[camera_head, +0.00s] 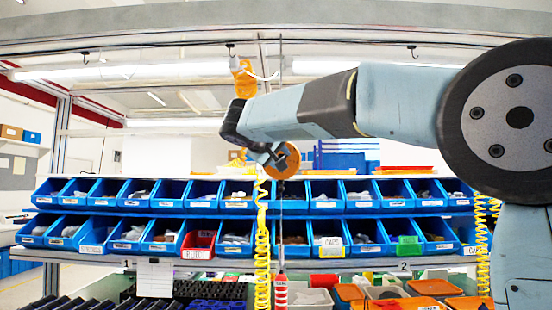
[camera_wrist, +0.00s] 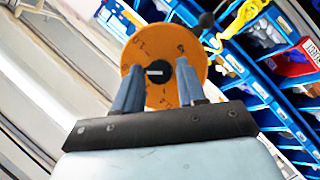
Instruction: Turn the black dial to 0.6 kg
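The black dial (camera_wrist: 158,73) sits at the centre of a round orange face (camera_wrist: 160,100) in the wrist view, with a short pale line across it. The orange disc (camera_head: 292,164) also shows in the head view, partly covered by my gripper (camera_head: 272,154). In the wrist view my gripper (camera_wrist: 158,68) has its two fingers apart, one on each side of the dial. A gap shows between the fingers and the dial. How near the fingertips are to the face in depth is hard to tell.
Rows of blue bins (camera_head: 205,190) stand behind the disc. A yellow coiled hose (camera_head: 262,240) hangs just left of it and a thin cable (camera_head: 281,225) below it. Another orange device (camera_head: 244,80) hangs above my arm. An overhead rail (camera_head: 150,30) crosses the top.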

